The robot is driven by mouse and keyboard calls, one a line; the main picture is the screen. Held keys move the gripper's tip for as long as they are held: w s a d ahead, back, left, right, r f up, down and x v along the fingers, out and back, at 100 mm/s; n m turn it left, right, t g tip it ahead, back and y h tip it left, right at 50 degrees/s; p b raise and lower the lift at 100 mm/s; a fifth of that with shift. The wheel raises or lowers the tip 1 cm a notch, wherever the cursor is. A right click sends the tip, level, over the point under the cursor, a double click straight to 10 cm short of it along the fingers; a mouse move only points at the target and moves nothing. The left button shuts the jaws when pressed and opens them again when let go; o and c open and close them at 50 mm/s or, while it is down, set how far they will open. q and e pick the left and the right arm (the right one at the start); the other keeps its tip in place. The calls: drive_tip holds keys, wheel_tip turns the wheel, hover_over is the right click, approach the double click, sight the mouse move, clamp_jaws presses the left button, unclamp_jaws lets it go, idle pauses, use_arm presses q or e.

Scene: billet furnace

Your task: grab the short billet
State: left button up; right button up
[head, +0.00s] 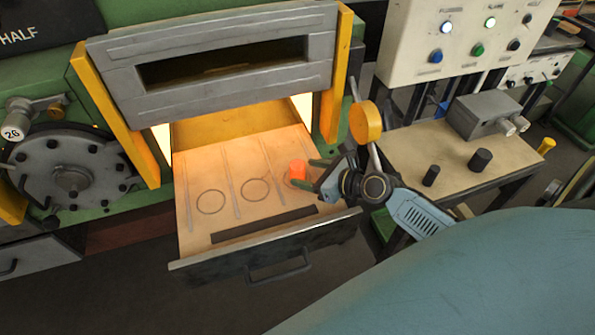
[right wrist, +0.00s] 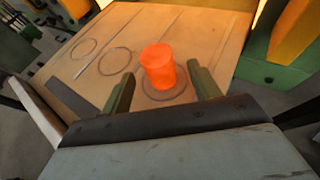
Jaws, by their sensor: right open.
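A glowing orange billet (head: 297,169), a short cylinder, stands upright on the pulled-out furnace tray (head: 215,222), inside the rightmost of three ring marks. It also shows in the right wrist view (right wrist: 158,66). My right gripper (head: 309,174) is open and empty, just to the right of the billet in the head view. In the right wrist view its two fingers (right wrist: 162,90) stand apart, with the billet ahead and between them in the picture. I cannot tell whether the billet reaches between the fingertips. My left gripper is not in view.
Two dark cylinders, a smaller one (head: 431,175) and a larger one (head: 480,160), stand on the side table (head: 450,140) at the right. The raised furnace door (head: 215,62) and yellow posts (head: 337,75) rise behind the tray. The tray's left and middle rings are empty.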

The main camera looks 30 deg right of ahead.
sight(304, 172)
drive_tip(key=x, duration=0.4)
drive_tip(key=shift+f+b, duration=0.2)
drive_tip(key=shift+b, duration=0.1)
drive_tip(key=shift+c, duration=0.3)
drive_tip(key=c, duration=1.2)
drive_tip(key=shift+r, duration=0.1)
clamp_jaws()
